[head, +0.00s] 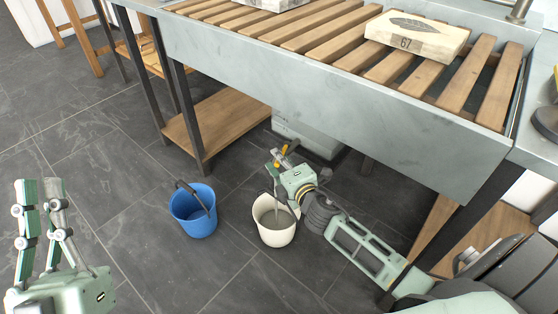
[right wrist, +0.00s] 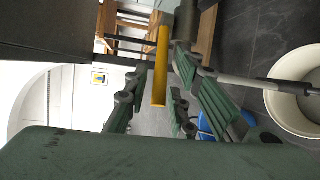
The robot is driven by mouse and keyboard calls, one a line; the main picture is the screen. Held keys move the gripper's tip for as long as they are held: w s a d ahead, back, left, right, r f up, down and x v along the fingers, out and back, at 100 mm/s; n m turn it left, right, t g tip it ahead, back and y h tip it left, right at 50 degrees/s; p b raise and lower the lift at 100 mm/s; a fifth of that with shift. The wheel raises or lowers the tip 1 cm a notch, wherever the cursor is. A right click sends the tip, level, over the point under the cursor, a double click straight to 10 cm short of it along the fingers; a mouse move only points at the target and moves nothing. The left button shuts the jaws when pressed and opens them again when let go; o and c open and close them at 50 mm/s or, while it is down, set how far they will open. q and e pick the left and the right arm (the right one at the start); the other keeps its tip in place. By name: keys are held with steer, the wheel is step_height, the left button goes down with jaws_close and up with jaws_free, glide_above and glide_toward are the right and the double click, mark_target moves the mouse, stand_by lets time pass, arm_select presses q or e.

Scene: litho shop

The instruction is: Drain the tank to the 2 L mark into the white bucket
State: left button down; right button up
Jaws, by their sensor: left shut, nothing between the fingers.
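The white bucket (head: 262,236) stands upright on the floor, with greyish contents. A thin grey streak runs down into it; I cannot tell whether it is liquid or a rod. The bucket also shows in the right wrist view (right wrist: 276,112). A yellow lever (right wrist: 160,65) hangs between the fingers of my right gripper (right wrist: 160,75), which look apart, with gaps beside it. In the head view my right gripper (head: 279,166) is just above the bucket. A pale box (head: 305,137), possibly the tank, sits behind; no level mark is readable. My left gripper (head: 40,186) is shut and empty.
A blue bucket (head: 196,226) stands left of the white one. A grey metal trough (head: 330,90) with wooden slats overhangs my right arm; a slab marked 67 (head: 415,37) lies on it. Dark legs and a low wooden shelf (head: 222,125) are behind. Floor at left is clear.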

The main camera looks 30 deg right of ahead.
jaws_close()
stand_by(0.4)
